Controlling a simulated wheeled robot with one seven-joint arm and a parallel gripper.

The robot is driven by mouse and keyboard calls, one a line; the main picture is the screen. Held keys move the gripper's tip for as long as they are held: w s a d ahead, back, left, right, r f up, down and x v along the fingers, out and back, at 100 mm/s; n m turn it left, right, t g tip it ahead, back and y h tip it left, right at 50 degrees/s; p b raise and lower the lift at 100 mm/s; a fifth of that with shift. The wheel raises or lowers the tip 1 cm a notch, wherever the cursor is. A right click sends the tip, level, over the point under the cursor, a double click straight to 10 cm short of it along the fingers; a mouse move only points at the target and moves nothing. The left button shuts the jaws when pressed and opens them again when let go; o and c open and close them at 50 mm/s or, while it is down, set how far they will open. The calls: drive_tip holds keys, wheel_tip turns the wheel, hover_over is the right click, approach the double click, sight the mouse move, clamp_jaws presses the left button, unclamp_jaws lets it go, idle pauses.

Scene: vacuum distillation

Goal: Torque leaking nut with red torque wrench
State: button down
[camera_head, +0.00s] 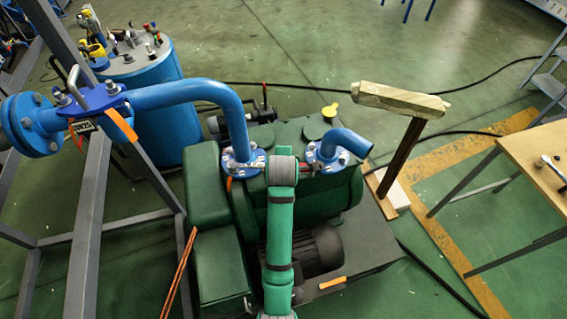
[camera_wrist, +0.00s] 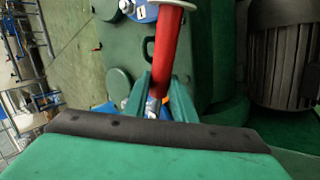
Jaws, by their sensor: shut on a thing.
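In the wrist view my gripper (camera_wrist: 162,92) has its two green fingers closed on the red handle of the torque wrench (camera_wrist: 169,45). A pale disc caps the handle's upper end. The wrench's lower end is mostly hidden by my fingers and wrist. Blue and metallic parts show around the fingertips, but I cannot tell whether the wrench touches a nut. The left blue pipe flange (camera_head: 241,162) and right blue flange (camera_head: 327,156) carry bolts and nuts; I cannot tell which nut leaks.
The green pump (camera_head: 315,195) lies under and beside my arm. A blue pipe (camera_head: 215,92) arches from the grey frame (camera_head: 88,215) to the left flange. A blue drum (camera_head: 147,92) with tools stands behind. A wooden-topped post (camera_head: 402,99) and wooden table (camera_head: 540,160) stand at the right.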

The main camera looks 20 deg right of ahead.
drive_tip(key=shift+r, duration=0.1)
drive_tip(key=shift+s+a+m+h, duration=0.3)
drive_tip(key=shift+s+a+m, duration=0.1)
drive_tip(key=shift+s+m, duration=0.25)
drive_tip(key=shift+s+a+m+h, duration=0.35)
drive_tip(key=shift+s+m, duration=0.1)
drive_tip(key=shift+s, duration=0.3)
drive_tip(key=shift+s+a+m+g+h, duration=0.6)
drive_tip(key=shift+s+a+m, duration=0.45)
drive_tip(key=shift+s, duration=0.2)
drive_tip(key=shift+d, duration=0.1)
